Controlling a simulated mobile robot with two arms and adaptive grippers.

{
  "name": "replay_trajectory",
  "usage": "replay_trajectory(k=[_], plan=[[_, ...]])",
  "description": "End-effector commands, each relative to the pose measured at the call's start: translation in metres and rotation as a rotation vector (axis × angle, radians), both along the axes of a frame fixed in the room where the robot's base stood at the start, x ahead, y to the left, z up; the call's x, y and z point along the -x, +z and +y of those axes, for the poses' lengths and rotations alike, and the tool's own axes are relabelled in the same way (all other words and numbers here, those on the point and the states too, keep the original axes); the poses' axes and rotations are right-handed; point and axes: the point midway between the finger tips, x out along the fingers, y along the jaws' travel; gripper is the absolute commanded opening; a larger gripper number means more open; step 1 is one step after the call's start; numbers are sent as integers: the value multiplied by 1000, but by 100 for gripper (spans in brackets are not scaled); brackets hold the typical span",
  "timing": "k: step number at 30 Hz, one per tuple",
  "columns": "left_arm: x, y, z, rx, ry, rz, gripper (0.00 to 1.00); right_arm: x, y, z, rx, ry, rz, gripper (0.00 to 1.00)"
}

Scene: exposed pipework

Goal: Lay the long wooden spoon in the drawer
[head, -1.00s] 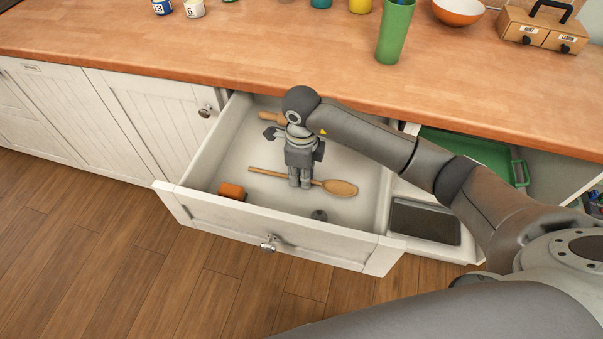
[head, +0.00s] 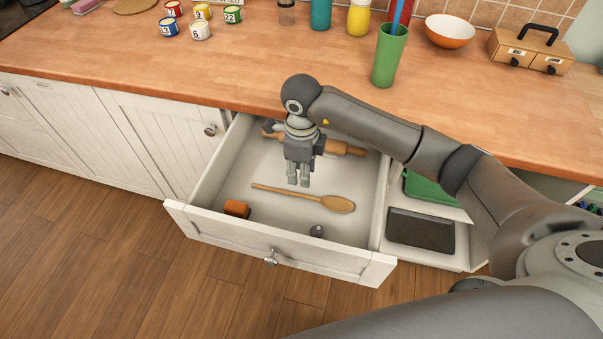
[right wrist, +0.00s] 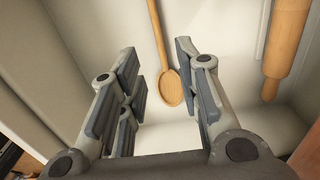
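The long wooden spoon (head: 338,204) lies flat on the floor of the open drawer (head: 228,245), its handle pointing left in the head view. My right gripper (head: 298,182) is above the drawer floor, just behind the spoon in the picture, with nothing in it. In the right wrist view the gripper (right wrist: 158,88) has its fingers wide apart. The spoon (right wrist: 171,88) shows beyond them, clear of both fingers. My left gripper is not in view.
The drawer also holds a rolling pin (head: 342,147), an orange-brown block (head: 236,208) and a small dark round thing (head: 317,231). A dark tray (head: 421,231) is right of the drawer. A green cup (head: 388,57) stands on the counter (head: 225,65).

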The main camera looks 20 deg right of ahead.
Motion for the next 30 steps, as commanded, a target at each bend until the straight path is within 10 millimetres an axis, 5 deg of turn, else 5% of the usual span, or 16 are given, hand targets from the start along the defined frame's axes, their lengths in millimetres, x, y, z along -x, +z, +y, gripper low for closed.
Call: replay_trajectory(k=[6,20,30], plan=[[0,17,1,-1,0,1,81,0,27,0,1,1,1,31],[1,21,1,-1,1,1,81,0,33,0,0,1,1,31],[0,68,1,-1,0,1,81,0,80,0,0,1,1,31]])
